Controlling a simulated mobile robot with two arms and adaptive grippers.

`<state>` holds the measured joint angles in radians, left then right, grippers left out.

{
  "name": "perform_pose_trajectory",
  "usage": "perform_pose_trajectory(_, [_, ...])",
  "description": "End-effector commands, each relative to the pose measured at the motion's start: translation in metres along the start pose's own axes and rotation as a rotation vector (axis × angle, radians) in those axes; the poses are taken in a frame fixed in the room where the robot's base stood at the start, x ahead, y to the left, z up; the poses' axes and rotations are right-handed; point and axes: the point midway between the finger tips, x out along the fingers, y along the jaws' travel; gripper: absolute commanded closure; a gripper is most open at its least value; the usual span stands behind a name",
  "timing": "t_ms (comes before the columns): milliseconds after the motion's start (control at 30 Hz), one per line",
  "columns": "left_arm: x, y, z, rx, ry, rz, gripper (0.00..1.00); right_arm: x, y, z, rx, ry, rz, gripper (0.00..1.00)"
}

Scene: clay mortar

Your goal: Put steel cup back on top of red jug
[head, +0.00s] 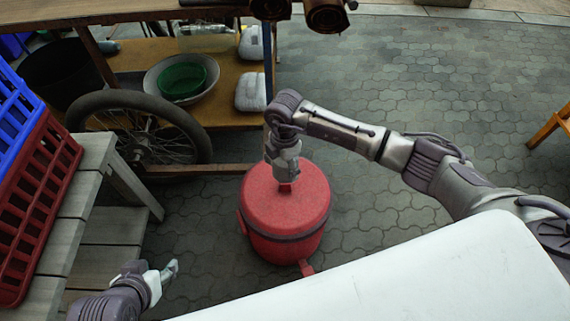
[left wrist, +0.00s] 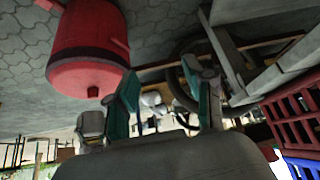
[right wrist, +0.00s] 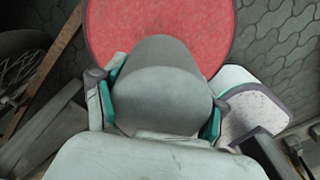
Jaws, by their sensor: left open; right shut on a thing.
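The red jug (head: 275,210) stands upright on the paving, its round red lid facing up. It also shows upside down in the left wrist view (left wrist: 90,60), and its lid fills the upper middle of the right wrist view (right wrist: 225,30). My right gripper (head: 286,178) points down over the lid. It is shut on the grey steel cup (right wrist: 160,85), which lies between its fingers in the right wrist view. I cannot tell whether the cup touches the lid. My left gripper (head: 172,270) is open and empty, low at the left of the jug.
A wooden cart with a wheel (head: 140,135) stands behind and left of the jug, with a green bowl (head: 182,80) on its shelf. A grey slatted bench (head: 85,205) and red crate (head: 35,205) are at left. Paving (head: 440,100) at right is clear.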

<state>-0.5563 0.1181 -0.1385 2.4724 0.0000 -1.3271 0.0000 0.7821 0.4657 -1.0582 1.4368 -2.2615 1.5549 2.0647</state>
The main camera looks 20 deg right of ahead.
Motion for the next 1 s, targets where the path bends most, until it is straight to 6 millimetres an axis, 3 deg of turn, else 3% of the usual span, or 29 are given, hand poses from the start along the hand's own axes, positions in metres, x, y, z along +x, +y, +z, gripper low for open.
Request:
perform_pose_trajectory(467, [0.006,0.007,-0.056,0.006,0.285,0.015,0.47,0.015,0.0,0.0,-0.001,0.0,0.0,0.64])
perform_pose_trajectory(1000, [-0.011,0.017,-0.118,0.009,0.631,0.037,0.47,0.03,0.0,0.0,-0.001,0.0,0.0,0.64])
